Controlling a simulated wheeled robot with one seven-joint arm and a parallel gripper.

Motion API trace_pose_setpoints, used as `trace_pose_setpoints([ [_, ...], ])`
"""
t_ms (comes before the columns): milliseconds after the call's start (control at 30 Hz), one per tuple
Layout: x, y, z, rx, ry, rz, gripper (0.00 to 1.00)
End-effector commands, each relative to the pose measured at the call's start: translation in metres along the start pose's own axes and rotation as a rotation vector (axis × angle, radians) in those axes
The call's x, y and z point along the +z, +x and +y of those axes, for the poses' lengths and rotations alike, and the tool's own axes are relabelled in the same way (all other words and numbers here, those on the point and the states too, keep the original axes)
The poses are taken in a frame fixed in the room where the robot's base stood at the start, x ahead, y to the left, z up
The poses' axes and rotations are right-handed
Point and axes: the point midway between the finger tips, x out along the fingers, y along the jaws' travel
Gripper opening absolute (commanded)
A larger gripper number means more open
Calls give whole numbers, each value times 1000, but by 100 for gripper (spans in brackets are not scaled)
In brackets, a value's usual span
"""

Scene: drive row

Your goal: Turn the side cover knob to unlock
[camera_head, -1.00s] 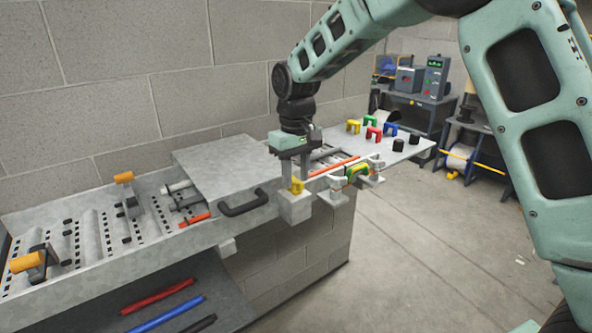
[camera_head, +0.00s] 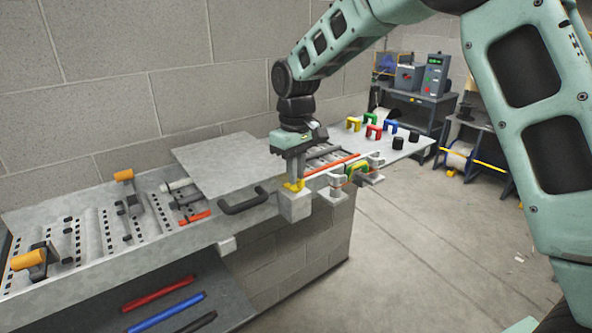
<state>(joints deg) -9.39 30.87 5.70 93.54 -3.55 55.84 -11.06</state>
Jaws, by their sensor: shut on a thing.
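My gripper (camera_head: 295,180) points down from above and is shut on the knob. The fingers hide part of the knob, so its exact angle is hard to read. The flat grey cover (camera_head: 225,163) lies over the drive row to the left of my gripper.
A black handle (camera_head: 243,202) is left of the knob. Green and yellow clamp parts (camera_head: 358,171) are close on the right. Several coloured brackets (camera_head: 372,130) and black cylinders (camera_head: 398,143) stand on the right end. Orange-handled levers (camera_head: 30,260) are at left. Open floor lies right.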

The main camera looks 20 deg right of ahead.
Motion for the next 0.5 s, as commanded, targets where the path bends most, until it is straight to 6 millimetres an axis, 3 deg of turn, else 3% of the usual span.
trace_pose_setpoints([
  [500,-1,-3,0,1,-477,4,0],
])
